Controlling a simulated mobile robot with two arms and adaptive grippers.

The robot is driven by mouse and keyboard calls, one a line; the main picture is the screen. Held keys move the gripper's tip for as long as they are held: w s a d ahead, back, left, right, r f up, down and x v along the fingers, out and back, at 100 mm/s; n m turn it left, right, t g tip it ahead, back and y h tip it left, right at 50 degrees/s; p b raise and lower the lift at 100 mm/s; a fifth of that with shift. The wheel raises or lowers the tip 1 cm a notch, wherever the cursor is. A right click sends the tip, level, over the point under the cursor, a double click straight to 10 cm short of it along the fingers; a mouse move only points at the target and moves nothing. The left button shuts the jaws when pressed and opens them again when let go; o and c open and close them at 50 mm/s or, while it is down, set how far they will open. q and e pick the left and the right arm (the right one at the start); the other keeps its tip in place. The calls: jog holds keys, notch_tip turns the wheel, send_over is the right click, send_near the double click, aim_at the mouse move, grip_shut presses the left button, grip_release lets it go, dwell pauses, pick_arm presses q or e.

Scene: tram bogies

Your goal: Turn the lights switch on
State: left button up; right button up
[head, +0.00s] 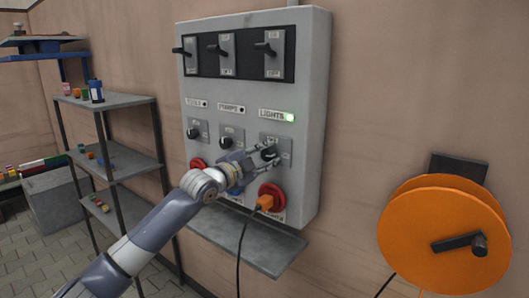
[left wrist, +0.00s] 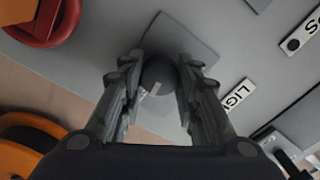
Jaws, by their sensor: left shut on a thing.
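The grey control panel (head: 316,110) hangs on the wall. Its lights label (head: 272,114) has a green lamp (head: 289,117) beside it that glows. Below it is the lights switch (head: 269,153), a dark round knob on a grey plate. My left gripper (head: 262,155) is at this switch. In the left wrist view, the knob (left wrist: 159,72) sits between the two fingers of my left gripper (left wrist: 160,78), which is shut on it. The fingers hide part of the knob and plate. My right gripper is not in view.
An orange plug (head: 265,202) with a black cable sits in the red socket below the switch. An orange cable reel (head: 425,235) is on the wall at right. A small shelf (head: 262,250) juts out under the panel. Metal shelving (head: 125,160) stands at left.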

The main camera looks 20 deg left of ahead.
pick_arm(q)
jog(key=shift+m+p, duration=0.45)
jog(key=shift+m, duration=0.35)
jog(key=shift+f, duration=0.1)
jog(key=o, duration=1.1)
jog(key=shift+d, duration=0.1)
jog(key=shift+c, duration=0.2)
jog(key=v, duration=1.2)
